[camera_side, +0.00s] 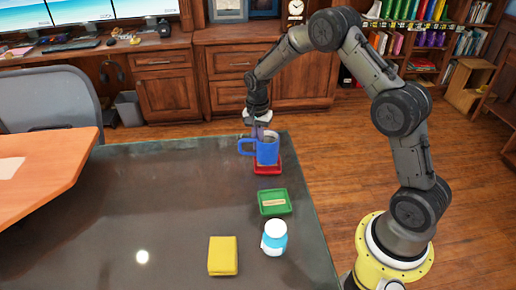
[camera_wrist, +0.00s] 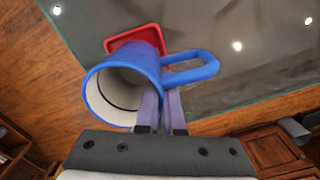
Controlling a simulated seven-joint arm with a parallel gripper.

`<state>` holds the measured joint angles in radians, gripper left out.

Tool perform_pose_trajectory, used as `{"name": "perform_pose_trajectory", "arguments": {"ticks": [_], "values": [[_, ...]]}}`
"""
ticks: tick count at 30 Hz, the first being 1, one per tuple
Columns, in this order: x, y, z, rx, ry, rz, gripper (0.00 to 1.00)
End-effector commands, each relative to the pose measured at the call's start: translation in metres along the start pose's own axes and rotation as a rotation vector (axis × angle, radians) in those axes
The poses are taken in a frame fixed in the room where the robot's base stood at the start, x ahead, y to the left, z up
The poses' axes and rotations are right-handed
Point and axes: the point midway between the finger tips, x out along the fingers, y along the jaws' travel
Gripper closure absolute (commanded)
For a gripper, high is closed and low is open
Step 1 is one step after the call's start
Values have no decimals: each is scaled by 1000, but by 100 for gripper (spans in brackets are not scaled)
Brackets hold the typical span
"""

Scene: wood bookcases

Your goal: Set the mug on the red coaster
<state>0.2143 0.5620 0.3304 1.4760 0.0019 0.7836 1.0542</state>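The blue mug (camera_side: 268,153) is upright at the far end of the dark table, over the red coaster (camera_side: 262,170). Its handle points left in the side view. My gripper (camera_side: 260,134) is above the mug, pointing down. In the wrist view, the two fingers of my gripper (camera_wrist: 161,97) are close together at the rim of the mug (camera_wrist: 107,80), beside the handle, gripping its wall. The red coaster (camera_wrist: 133,36) shows past the mug's base, which hides part of it. I cannot tell whether the base touches the coaster.
A green tray (camera_side: 286,207) with a small light item in it lies nearer on the dark table (camera_side: 150,200). A white-and-blue bottle (camera_side: 274,239) and a yellow block (camera_side: 223,256) are nearer still. The table's left part is clear.

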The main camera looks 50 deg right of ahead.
Motion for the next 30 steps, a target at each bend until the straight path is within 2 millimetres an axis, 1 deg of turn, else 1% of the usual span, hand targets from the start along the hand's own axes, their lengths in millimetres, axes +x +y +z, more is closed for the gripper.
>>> {"name": "perform_pose_trajectory", "arguments": {"ticks": [1,4,16,17,18,21,30], "values": [[9,1,1,0,-2,4,100],[20,1,0,0,-1,3,100],[25,1,0,0,-1,1,100],[25,1,0,0,-1,2,90],[25,1,0,0,-1,2,83],[25,1,0,0,-1,2,65],[24,1,0,0,-1,2,65]]}}
